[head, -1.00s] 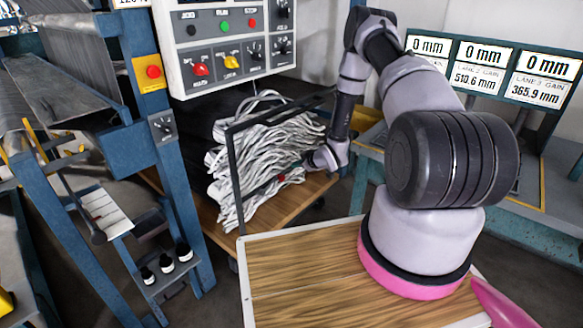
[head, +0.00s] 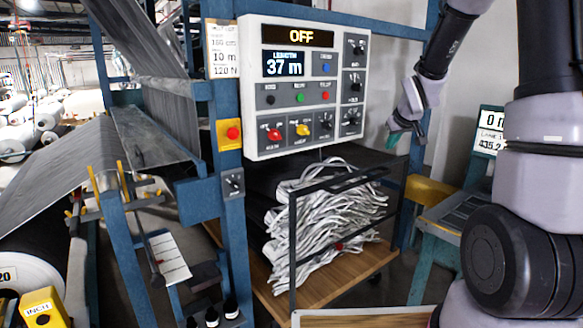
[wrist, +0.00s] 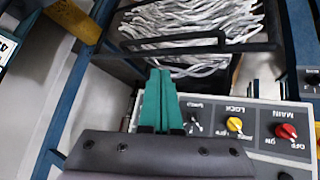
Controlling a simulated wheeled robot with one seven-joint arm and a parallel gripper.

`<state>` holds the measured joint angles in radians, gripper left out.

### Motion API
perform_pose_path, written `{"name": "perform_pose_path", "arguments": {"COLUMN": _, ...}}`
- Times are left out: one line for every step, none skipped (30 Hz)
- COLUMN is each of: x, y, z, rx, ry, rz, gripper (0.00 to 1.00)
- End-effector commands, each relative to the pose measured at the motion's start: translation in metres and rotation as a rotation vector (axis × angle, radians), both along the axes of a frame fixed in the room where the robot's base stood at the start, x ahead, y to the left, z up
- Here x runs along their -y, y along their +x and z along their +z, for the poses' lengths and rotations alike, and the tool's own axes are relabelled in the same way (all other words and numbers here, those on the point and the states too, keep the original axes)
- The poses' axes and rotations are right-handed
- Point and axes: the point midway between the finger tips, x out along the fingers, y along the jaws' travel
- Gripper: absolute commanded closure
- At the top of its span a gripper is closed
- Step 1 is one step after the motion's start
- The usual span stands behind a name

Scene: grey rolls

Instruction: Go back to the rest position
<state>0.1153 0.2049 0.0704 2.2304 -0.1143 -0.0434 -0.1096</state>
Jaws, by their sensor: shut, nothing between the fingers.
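My gripper (head: 396,140) is at the end of my arm, in the air just right of the white control panel (head: 252,120) in the head view. In the wrist view its green fingers (wrist: 158,98) are together, with nothing between them. The panel's display reads OFF and its length display reads 37 m. Its red knob (wrist: 286,131) and yellow knob (wrist: 235,124) lie to the right of the fingers in the wrist view. The fingers appear apart from the panel.
A cart (head: 370,262) with a dark frame and a heap of pale strips (head: 325,220) stands below the panel. A blue machine post (head: 232,255) rises at its left. A yellow block (head: 430,190) is on the right. Grey rolls (head: 35,120) lie far left.

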Motion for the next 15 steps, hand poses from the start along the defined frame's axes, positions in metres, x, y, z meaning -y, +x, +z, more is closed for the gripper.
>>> {"name": "perform_pose_path", "arguments": {"x": -0.002, "y": -0.017, "z": 0.025, "rx": 0.003, "ry": 0.020, "rz": -0.032, "gripper": 1.00}}
{"name": "perform_pose_path", "arguments": {"x": -0.003, "y": -0.028, "z": 0.035, "rx": -0.003, "ry": 0.035, "rz": -0.052, "gripper": 1.00}}
{"name": "perform_pose_path", "arguments": {"x": -0.004, "y": -0.042, "z": 0.049, "rx": -0.009, "ry": 0.055, "rz": -0.080, "gripper": 1.00}}
{"name": "perform_pose_path", "arguments": {"x": -0.006, "y": -0.054, "z": 0.059, "rx": -0.015, "ry": 0.071, "rz": -0.099, "gripper": 1.00}}
{"name": "perform_pose_path", "arguments": {"x": -0.007, "y": -0.065, "z": 0.068, "rx": -0.021, "ry": 0.089, "rz": -0.119, "gripper": 1.00}}
{"name": "perform_pose_path", "arguments": {"x": -0.009, "y": -0.081, "z": 0.080, "rx": -0.027, "ry": 0.112, "rz": -0.143, "gripper": 1.00}}
{"name": "perform_pose_path", "arguments": {"x": -0.011, "y": -0.093, "z": 0.087, "rx": -0.034, "ry": 0.131, "rz": -0.161, "gripper": 1.00}}
{"name": "perform_pose_path", "arguments": {"x": -0.013, "y": -0.106, "z": 0.095, "rx": -0.039, "ry": 0.151, "rz": -0.180, "gripper": 1.00}}
{"name": "perform_pose_path", "arguments": {"x": -0.016, "y": -0.123, "z": 0.105, "rx": -0.046, "ry": 0.178, "rz": -0.203, "gripper": 1.00}}
{"name": "perform_pose_path", "arguments": {"x": -0.018, "y": -0.136, "z": 0.111, "rx": -0.053, "ry": 0.199, "rz": -0.219, "gripper": 1.00}}
{"name": "perform_pose_path", "arguments": {"x": -0.021, "y": -0.149, "z": 0.117, "rx": -0.059, "ry": 0.221, "rz": -0.234, "gripper": 1.00}}
{"name": "perform_pose_path", "arguments": {"x": -0.025, "y": -0.166, "z": 0.124, "rx": -0.067, "ry": 0.251, "rz": -0.253, "gripper": 1.00}}
{"name": "perform_pose_path", "arguments": {"x": -0.028, "y": -0.180, "z": 0.129, "rx": -0.074, "ry": 0.275, "rz": -0.267, "gripper": 1.00}}
{"name": "perform_pose_path", "arguments": {"x": -0.031, "y": -0.193, "z": 0.134, "rx": -0.080, "ry": 0.298, "rz": -0.279, "gripper": 1.00}}
{"name": "perform_pose_path", "arguments": {"x": -0.034, "y": -0.211, "z": 0.139, "rx": -0.090, "ry": 0.329, "rz": -0.296, "gripper": 1.00}}
